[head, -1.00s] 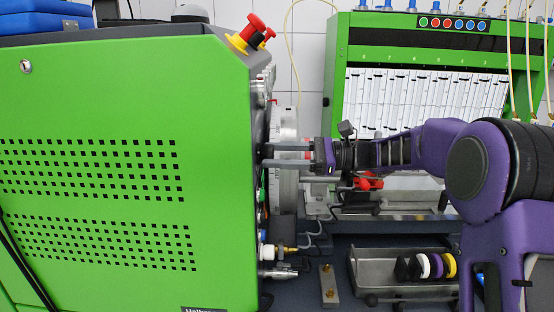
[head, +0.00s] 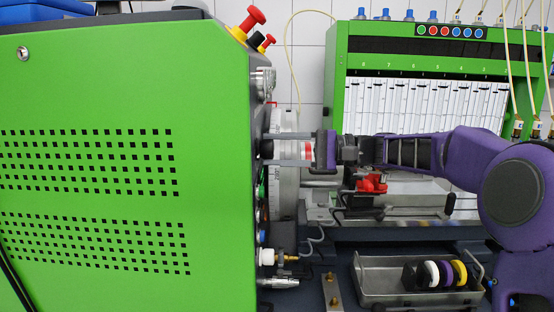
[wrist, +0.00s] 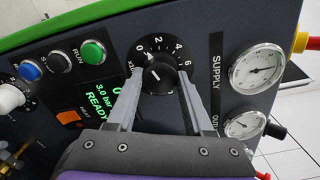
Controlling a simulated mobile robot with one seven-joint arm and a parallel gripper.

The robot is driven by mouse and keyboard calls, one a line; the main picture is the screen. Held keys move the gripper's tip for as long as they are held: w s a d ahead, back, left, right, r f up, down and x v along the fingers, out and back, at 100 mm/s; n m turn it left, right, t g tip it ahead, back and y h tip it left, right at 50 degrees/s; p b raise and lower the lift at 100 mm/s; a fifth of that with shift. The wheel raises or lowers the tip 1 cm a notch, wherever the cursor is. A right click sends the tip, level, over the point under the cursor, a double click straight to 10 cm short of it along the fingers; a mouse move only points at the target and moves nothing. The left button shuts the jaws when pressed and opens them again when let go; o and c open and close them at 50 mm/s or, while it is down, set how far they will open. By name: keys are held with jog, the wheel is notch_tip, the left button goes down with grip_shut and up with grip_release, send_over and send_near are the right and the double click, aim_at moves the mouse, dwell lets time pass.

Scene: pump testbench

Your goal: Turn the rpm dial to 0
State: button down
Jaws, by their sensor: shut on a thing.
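The rpm dial (wrist: 160,73) is a black round knob on the dark panel, centred in the wrist view. A white scale with 0, 2, 4 and 6 runs around its upper side. A short white mark on the knob points toward the lower left, below the 0. My gripper (wrist: 161,78) has one finger on each side of the knob and is shut on it. In the head view my gripper (head: 270,150) reaches left to the panel edge of the green testbench (head: 100,90). The dial face is hidden there.
Beside the dial are a green RUN button (wrist: 93,51), an orange button (wrist: 71,117) and a lit READY display (wrist: 103,97). Two SUPPLY-side gauges (wrist: 257,68) sit to the right. A metal tray (head: 418,282) with coloured rings lies below my arm.

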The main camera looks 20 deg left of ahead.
jog(key=shift+n+b, duration=0.5)
jog(key=shift+n, duration=0.2)
jog(key=shift+c, duration=1.4)
grip_release()
jog(key=p+v, duration=0.1)
jog(key=v, duration=1.6)
jog(key=shift+d+p, duration=0.25)
jog(key=shift+p, duration=0.1)
